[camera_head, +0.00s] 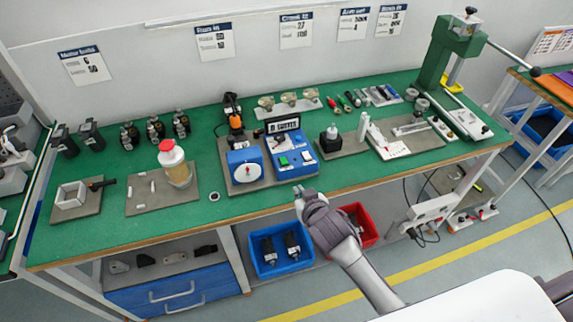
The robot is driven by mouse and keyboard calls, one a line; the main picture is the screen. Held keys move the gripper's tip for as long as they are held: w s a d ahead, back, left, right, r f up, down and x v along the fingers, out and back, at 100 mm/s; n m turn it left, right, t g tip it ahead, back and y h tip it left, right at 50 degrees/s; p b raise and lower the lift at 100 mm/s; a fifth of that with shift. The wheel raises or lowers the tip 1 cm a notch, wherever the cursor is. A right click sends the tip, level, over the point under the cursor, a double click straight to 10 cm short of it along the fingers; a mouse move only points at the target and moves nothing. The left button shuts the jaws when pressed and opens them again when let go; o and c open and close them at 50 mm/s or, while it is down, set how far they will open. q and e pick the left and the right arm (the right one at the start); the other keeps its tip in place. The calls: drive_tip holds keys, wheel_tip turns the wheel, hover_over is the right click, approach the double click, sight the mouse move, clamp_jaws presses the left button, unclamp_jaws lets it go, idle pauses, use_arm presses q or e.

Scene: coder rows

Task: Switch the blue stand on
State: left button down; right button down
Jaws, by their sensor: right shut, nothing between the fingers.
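The blue stand (297,145) stands on a grey mat near the middle of the green workbench. It has a dark display on top and a sloped blue front with a green button, a small red part and a white part. A blue box with a white dial (245,166) sits just to its left. My right gripper (299,189) is at the bench's front edge, in front of the stand and apart from it in the picture. Its fingers are closed with nothing visible between them. My left gripper does not show.
A jar with a red lid (172,160) and a pale open box (72,195) stand to the left. Blue (281,264) and red (366,236) bins are below the bench.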

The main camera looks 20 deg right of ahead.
wheel_tip(320, 180, up, 9)
drive_tip(key=w+t, duration=0.1)
drive_tip(key=shift+a+r+m+t, duration=0.2)
drive_tip(key=shift+a+m+t, duration=0.1)
drive_tip(key=shift+t, duration=0.1)
hover_over(287, 170)
drive_tip(key=f, duration=0.2)
drive_tip(key=w+f+p, duration=0.1)
drive_tip(key=shift+f, duration=0.35)
drive_tip(key=f, duration=0.2)
drive_tip(key=shift+s+f, duration=0.5)
drive_tip(key=shift+f, duration=0.5)
drive_tip(key=shift+a, duration=0.1)
